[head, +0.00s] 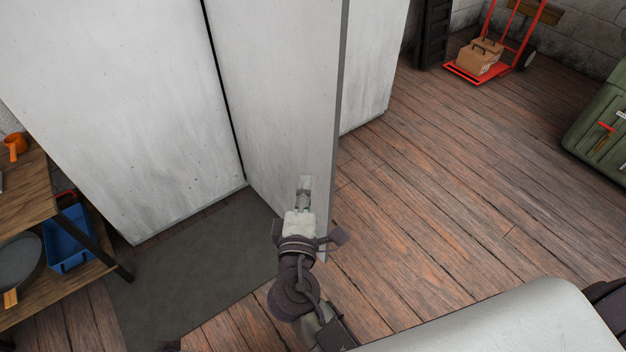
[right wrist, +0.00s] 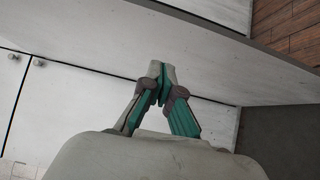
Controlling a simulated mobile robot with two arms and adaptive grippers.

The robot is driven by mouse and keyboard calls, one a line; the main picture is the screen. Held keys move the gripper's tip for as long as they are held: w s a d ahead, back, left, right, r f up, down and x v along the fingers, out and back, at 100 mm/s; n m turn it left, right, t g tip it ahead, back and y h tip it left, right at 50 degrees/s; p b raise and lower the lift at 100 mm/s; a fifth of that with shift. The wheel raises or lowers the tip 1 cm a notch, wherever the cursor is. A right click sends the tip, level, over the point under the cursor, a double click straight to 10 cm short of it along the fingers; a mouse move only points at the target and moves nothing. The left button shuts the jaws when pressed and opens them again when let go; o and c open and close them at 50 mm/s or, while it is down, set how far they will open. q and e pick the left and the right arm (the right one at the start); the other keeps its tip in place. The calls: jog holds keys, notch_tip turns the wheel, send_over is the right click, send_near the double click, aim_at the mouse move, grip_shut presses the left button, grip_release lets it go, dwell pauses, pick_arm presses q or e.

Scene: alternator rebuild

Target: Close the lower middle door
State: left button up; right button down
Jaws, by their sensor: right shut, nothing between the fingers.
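In the head view a tall white door (head: 285,80) stands open, jutting out from the white cabinet (head: 110,110) toward me. Its grey free edge (head: 337,100) faces me. My right gripper (head: 306,181) is shut and empty, in front of the door's left face near its lower free corner. I cannot tell whether the fingertips touch it. In the right wrist view the shut fingertips (right wrist: 163,72) point at a pale panel (right wrist: 120,35); two small knobs (right wrist: 38,62) show on white fronts at left.
A dark mat (head: 200,270) lies on the floor before the cabinet. A wooden shelf (head: 25,185) with a blue bin (head: 68,240) and a pan (head: 18,262) stands at left. The plank floor (head: 440,190) at right is open, with a red hand truck (head: 480,75) at the back.

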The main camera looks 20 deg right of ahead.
send_near(324, 132)
jog(key=w+a, duration=0.2)
jog(key=w, duration=0.1)
jog(key=w+d, duration=0.2)
jog(key=d, duration=0.1)
jog(key=shift+w+p, duration=0.2)
jog(key=shift+p, duration=0.15)
pick_arm(q)
jog(key=shift+s+x, duration=0.15)
jog(key=shift+x, duration=0.6)
jog(key=shift+s+x, duration=0.15)
jog(key=shift+x, duration=0.55)
pick_arm(e)
jog(key=shift+w+d, duration=0.2)
jog(key=shift+d, duration=0.4)
pick_arm(q)
jog(key=shift+d+f, duration=0.1)
